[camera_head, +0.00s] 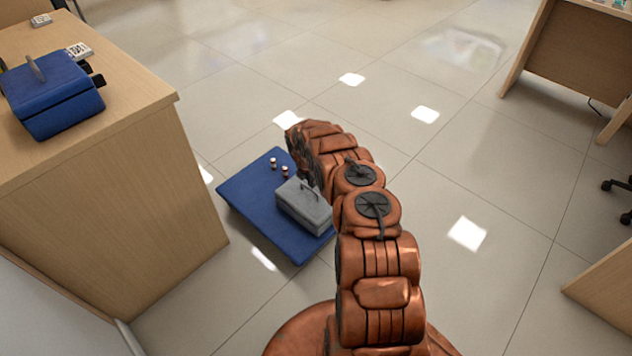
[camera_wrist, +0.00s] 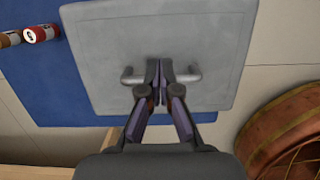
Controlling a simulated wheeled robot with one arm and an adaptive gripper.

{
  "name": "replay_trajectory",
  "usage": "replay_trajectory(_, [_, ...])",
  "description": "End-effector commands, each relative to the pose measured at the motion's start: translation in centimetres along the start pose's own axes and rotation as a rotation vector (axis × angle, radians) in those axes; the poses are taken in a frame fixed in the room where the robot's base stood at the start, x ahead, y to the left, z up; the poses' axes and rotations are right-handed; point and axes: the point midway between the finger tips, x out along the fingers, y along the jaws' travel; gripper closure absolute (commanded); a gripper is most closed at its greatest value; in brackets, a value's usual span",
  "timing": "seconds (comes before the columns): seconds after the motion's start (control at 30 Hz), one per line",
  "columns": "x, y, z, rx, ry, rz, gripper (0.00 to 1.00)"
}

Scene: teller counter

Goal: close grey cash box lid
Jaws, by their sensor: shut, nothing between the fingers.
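The grey cash box (camera_head: 303,209) stands on a blue mat on the floor, with a dark handle on top. Its lid looks down flat in the head view; I cannot tell whether a small gap is left. In the wrist view the grey lid (camera_wrist: 205,35) fills the upper middle, with its handle (camera_wrist: 189,75) across it. My gripper (camera_wrist: 161,76) is shut and empty, its fingertips over the middle of the handle. Contact with handle or lid cannot be told. In the head view my arm hides the fingers.
The blue mat (camera_head: 252,207) carries several small red-and-white rolls or cans (camera_head: 273,163) near its far side. A wooden counter (camera_head: 150,190) at left holds a blue cash box (camera_head: 52,100). A desk (camera_head: 570,60) stands far right. Tiled floor right of my arm is clear.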

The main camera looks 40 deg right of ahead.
Motion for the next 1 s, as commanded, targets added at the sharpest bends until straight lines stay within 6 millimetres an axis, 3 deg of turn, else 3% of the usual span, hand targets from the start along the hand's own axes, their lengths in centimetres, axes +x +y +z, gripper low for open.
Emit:
replay_trajectory(0.47, [-0.3,0.1,-0.1,-0.003,0.000,0.001,1.00])
replay_trajectory(0.8, [-4.7,0.5,-0.4,-0.009,-0.001,0.003,1.00])
replay_trajectory(1.0, [-6.9,0.5,2.3,-0.005,-0.002,0.003,1.00])
